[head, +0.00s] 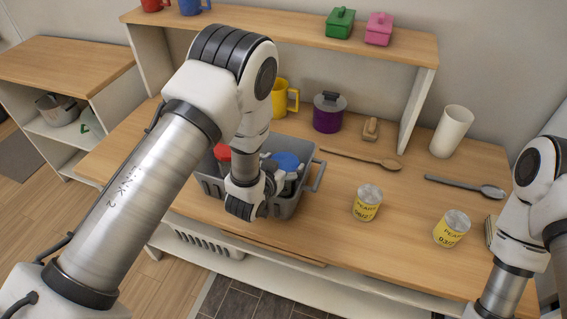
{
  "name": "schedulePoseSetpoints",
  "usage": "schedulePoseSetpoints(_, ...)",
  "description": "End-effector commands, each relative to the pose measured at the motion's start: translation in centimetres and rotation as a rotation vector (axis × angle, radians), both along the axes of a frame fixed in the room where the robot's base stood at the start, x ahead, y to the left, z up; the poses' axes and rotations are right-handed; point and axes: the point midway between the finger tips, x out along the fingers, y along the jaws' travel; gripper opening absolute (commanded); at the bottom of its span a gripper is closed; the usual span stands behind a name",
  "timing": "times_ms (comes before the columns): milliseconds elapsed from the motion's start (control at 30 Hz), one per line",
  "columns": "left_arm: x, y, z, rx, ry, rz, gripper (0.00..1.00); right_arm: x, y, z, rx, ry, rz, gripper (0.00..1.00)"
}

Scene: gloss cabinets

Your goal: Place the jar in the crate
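The grey crate (208,187) stands on the wooden worktop, partly hidden by my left arm. A blue-lidded jar (286,160) shows at the crate's right side, and a red-topped thing (222,153) shows at its left. My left gripper (287,176) is over the crate, close against the blue-lidded jar. My wrist hides much of the fingers, so I cannot tell whether they grip it or whether the jar rests on the crate floor. My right arm is at the right edge; its gripper is out of view.
Two yellow-labelled cans (367,203) (451,228) stand right of the crate. Behind are a wooden spoon (362,159), a purple pot (328,113), a yellow mug (284,97) and a white cup (451,131). A metal spoon (465,186) lies at right. A raised shelf (300,38) spans the back.

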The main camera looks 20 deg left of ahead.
Motion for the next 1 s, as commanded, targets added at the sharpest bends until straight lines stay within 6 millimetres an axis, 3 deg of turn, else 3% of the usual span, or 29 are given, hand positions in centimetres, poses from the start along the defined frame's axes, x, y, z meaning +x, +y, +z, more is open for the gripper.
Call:
schedulePoseSetpoints(367, -0.1, 0.0, 0.6, 0.000, 0.000, 0.000, 0.92, 0.0, 0.0, 0.5, 0.000, 0.000, 0.000, 0.40)
schedulePoseSetpoints(467, -1.4, 0.2, 0.8, 0.001, 0.002, 0.000, 0.92, 0.0, 0.0, -0.2, 0.000, -0.001, 0.000, 0.40)
schedulePoseSetpoints(800, -9.2, 1.1, 3.8, 0.002, 0.002, 0.001, 0.92, 0.0, 0.0, -2.1, 0.000, 0.000, 0.000, 0.40)
schedulePoseSetpoints(1000, -11.1, 1.4, 4.8, 0.000, 0.000, 0.000, 0.92, 0.0, 0.0, -2.3, 0.000, 0.000, 0.000, 0.40)
